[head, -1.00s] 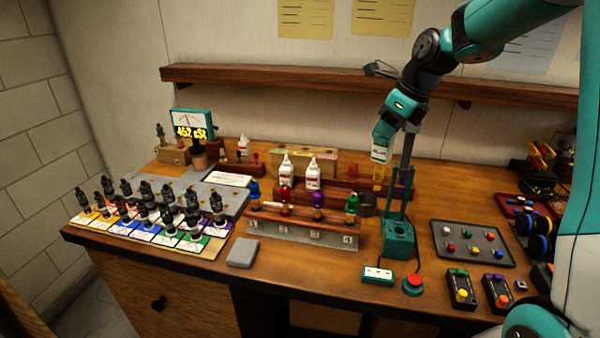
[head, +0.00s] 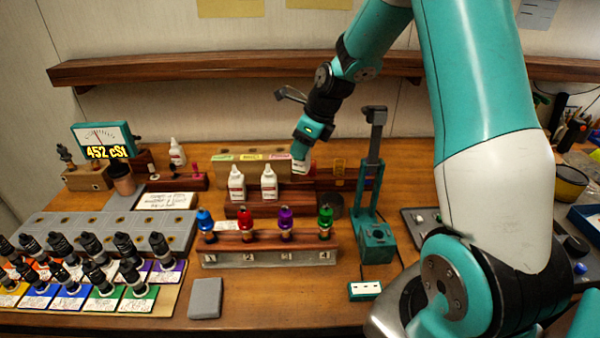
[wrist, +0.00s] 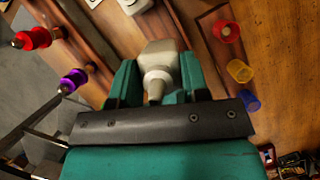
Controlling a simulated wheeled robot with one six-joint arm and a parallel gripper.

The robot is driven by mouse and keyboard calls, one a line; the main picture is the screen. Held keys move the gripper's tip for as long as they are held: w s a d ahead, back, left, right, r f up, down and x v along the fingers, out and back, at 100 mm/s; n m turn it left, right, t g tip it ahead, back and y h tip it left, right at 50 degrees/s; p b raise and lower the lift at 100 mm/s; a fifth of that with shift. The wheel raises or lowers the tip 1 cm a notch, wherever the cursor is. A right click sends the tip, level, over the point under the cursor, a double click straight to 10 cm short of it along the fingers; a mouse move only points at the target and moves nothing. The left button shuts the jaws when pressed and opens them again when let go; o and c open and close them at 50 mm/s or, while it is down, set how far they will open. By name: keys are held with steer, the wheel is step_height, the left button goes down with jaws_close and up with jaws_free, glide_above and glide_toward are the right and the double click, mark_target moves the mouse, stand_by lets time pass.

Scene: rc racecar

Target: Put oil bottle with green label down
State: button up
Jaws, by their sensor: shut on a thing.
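My gripper (head: 301,162) is shut on a white oil bottle, which shows between the teal fingers in the wrist view (wrist: 158,62). Its nozzle points toward the wrist camera. In the head view only a small part of the bottle (head: 300,168) shows below the gripper, and I cannot make out its label colour. The gripper is at the right end of the wooden rack (head: 230,170) with green, yellow and pink tabs on top. I cannot tell whether the bottle touches a surface.
Two white bottles (head: 268,182) stand in front of the rack. Coloured-knob pieces stand in a numbered holder (head: 270,257) nearer me. A teal stand (head: 376,240) rises to the right. Red (wrist: 226,31), yellow (wrist: 239,71) and blue cups (wrist: 250,101) are close beside the gripper.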

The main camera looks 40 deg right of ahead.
step_height(320, 180, down, 9)
steer(key=shift+r+p, duration=0.1)
steer(key=shift+p, duration=0.55)
steer(key=o, duration=0.9)
